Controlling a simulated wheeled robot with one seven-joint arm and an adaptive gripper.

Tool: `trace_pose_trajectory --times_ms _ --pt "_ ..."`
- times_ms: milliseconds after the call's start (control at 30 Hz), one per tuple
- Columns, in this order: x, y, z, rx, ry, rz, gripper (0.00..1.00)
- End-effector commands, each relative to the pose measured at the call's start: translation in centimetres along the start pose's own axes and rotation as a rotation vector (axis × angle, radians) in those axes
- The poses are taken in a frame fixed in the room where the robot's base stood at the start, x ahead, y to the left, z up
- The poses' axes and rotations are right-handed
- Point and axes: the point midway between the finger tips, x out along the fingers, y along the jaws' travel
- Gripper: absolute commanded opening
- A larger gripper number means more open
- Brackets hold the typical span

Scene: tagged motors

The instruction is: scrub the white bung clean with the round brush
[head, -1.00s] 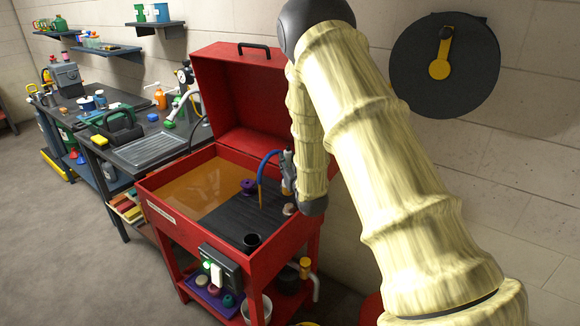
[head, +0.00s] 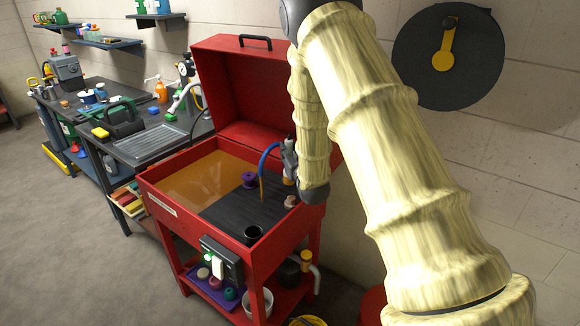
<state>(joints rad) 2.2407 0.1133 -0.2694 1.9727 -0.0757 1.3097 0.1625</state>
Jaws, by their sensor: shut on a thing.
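My gripper (head: 290,168) is small in the head view, partly hidden by my arm, above the right side of the red wash basin (head: 268,250). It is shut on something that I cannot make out. A small pale, pinkish-white piece (head: 291,201) stands on the black deck below it; I cannot tell whether this is the white bung. I cannot pick out the round brush for certain. A blue hose with a yellowish tip (head: 262,188) hangs just left of the gripper.
A black cup (head: 252,235) stands at the deck's front edge, and a purple spool-shaped piece (head: 249,180) lies further back. Brown liquid (head: 195,180) fills the basin's left part. The raised red lid (head: 240,90) stands behind. A bench with a sink (head: 150,142) is at the left.

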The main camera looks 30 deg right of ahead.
Motion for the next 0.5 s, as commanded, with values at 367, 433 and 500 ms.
trace_pose_trajectory --times_ms 367,433,500 --pt "-0.1 0.2 0.8 0.000 0.000 0.002 0.00" --pt "-0.1 0.3 1.3 0.000 0.000 0.004 0.00" --pt "-0.1 0.5 2.0 0.000 0.000 0.005 0.00"
